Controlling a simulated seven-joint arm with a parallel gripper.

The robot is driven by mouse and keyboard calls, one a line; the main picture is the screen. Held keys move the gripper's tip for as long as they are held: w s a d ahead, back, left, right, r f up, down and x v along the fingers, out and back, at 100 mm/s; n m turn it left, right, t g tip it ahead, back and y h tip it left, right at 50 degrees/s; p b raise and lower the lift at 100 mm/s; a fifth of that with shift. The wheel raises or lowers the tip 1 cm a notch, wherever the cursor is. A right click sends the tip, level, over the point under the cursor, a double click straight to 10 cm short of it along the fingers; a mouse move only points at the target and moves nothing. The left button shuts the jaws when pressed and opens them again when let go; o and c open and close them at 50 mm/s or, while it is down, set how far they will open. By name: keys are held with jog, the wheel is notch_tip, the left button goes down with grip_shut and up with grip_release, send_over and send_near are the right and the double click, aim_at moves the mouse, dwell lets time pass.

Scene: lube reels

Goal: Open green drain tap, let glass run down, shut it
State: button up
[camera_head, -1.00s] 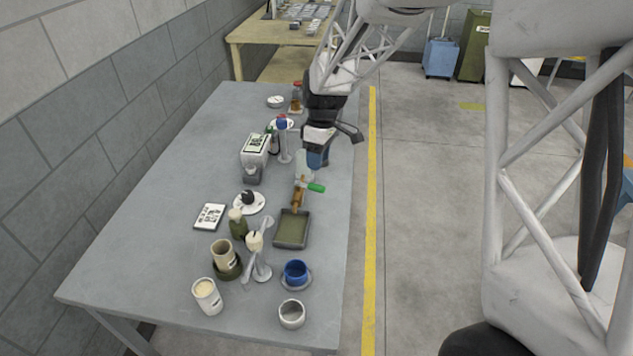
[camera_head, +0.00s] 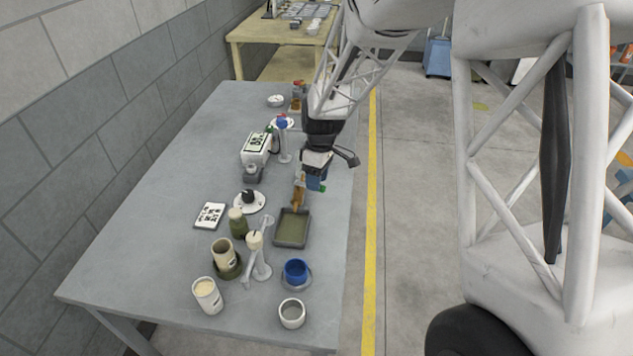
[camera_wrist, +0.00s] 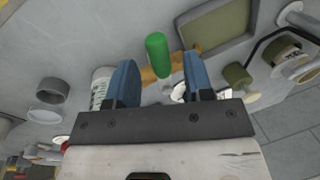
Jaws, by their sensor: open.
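The green tap handle (camera_wrist: 157,55) stands between the two blue fingers of my open gripper (camera_wrist: 163,78) in the wrist view, nearer the left finger. I see no clear contact. The brass tap body (camera_wrist: 183,60) runs behind it towards the drip tray. In the head view, my gripper (camera_head: 314,187) is over the tap; a bit of the green handle (camera_head: 323,189) shows beside it, and the brass body (camera_head: 298,199) shows below left. A white labelled cylinder (camera_wrist: 100,82) is partly behind the left finger. The glass's level is hidden behind my gripper in the head view.
The drip tray (camera_head: 277,231) lies in front of the tap. A stand with paddle-like arms (camera_head: 262,268), a blue cup (camera_head: 296,271) and a white cup (camera_head: 292,314) are nearer the front. A white labelled box (camera_head: 256,149) stands left of my arm. The table's right edge is close.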

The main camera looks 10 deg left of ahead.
jog(key=shift+s+f, duration=0.15)
jog(key=shift+f, duration=0.45)
grip_shut()
